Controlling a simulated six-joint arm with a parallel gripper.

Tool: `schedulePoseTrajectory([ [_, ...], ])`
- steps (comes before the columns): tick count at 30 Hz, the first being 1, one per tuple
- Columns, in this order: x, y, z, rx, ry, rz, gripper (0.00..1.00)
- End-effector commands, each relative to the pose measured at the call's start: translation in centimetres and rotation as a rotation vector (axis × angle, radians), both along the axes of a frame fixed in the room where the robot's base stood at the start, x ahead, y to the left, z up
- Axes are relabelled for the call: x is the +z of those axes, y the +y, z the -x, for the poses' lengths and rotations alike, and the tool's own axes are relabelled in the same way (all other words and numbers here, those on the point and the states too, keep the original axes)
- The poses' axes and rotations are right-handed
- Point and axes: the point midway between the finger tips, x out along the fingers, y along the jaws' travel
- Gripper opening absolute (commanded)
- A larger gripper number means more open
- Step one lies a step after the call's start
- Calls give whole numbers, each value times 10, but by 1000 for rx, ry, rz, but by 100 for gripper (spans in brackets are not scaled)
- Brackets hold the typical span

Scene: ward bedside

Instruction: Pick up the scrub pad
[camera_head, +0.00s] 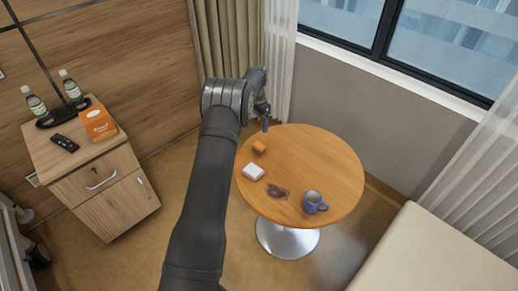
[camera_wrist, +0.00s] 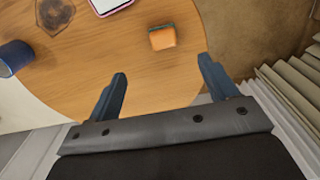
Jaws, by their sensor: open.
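The scrub pad (camera_head: 259,147) is a small orange block lying on the round wooden table (camera_head: 335,160), near its far left edge. In the wrist view the scrub pad (camera_wrist: 162,39) shows an orange body with a thin dark green layer, just beyond my fingertips and roughly between their lines. My gripper (camera_head: 265,122) is above the far edge of the table, apart from the pad. In the wrist view my gripper (camera_wrist: 162,72) has its two blue-grey fingers spread wide with nothing between them.
A white and pink square item (camera_head: 253,171), a dark brown stain-like patch (camera_head: 278,192) and a blue mug (camera_head: 314,203) are also on the table. Curtains (camera_head: 280,50) and a wall are close behind my gripper. The table's right side is clear.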

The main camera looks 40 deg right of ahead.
Motion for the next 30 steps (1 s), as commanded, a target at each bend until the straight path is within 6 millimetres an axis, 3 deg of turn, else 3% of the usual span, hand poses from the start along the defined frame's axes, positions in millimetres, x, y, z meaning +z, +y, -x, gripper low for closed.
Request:
schedulePoseTrajectory([
  [3,-29,1,1,0,3,-4,78],
  [12,-89,1,0,1,2,-2,78],
  [20,-108,0,0,1,0,0,78],
  [30,-152,0,-3,1,1,-1,78],
])
